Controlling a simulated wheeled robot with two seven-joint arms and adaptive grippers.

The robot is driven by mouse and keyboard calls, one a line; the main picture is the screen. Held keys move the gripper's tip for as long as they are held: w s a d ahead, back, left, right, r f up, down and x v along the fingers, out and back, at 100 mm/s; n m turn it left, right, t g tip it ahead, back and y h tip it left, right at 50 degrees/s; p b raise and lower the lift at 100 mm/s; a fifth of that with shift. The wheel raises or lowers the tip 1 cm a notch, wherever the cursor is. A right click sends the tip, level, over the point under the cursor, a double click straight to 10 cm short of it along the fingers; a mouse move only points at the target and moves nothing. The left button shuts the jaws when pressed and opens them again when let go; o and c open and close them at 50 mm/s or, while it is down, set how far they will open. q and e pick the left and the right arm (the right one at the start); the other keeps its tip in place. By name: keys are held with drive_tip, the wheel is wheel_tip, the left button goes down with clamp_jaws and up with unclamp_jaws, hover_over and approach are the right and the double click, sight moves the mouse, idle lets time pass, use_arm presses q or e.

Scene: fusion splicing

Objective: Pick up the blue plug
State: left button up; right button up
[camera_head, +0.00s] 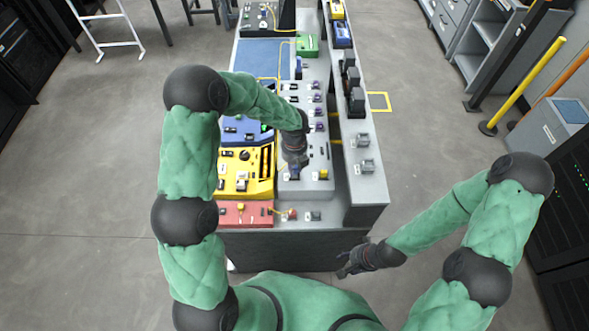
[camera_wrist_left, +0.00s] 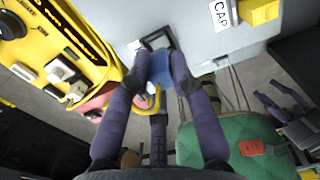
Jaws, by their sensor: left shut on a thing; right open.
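The blue plug (camera_wrist_left: 160,68) is between the fingertips of my left gripper (camera_wrist_left: 158,82) in the left wrist view. The fingers are closed on its sides. A dark square-framed fitting (camera_wrist_left: 157,40) on the grey panel is right beside the plug; I cannot tell whether they touch. In the head view my left gripper (camera_head: 293,172) is low over the near end of the grey panel, and the plug is mostly hidden there. My right gripper (camera_head: 345,268) is open and empty in front of the bench; it also shows in the left wrist view (camera_wrist_left: 285,105).
A yellow device (camera_head: 245,172) and a red tray (camera_head: 243,214) lie left of the grey panel (camera_head: 318,190). A yellow cable (camera_wrist_left: 150,102) runs near my left fingers. A raised shelf (camera_head: 366,185) with grey blocks stands on the right.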

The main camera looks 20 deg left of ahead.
use_arm(q)
drive_tip(key=w+a+r+p, duration=0.1)
drive_tip(key=w+a+r, duration=0.6)
drive_tip(key=a+r, duration=0.3)
drive_tip(key=shift+a+r, duration=0.2)
drive_tip(key=shift+a, duration=0.95)
drive_tip(key=shift+s, duration=0.1)
drive_tip(key=o, duration=0.4)
clamp_jaws()
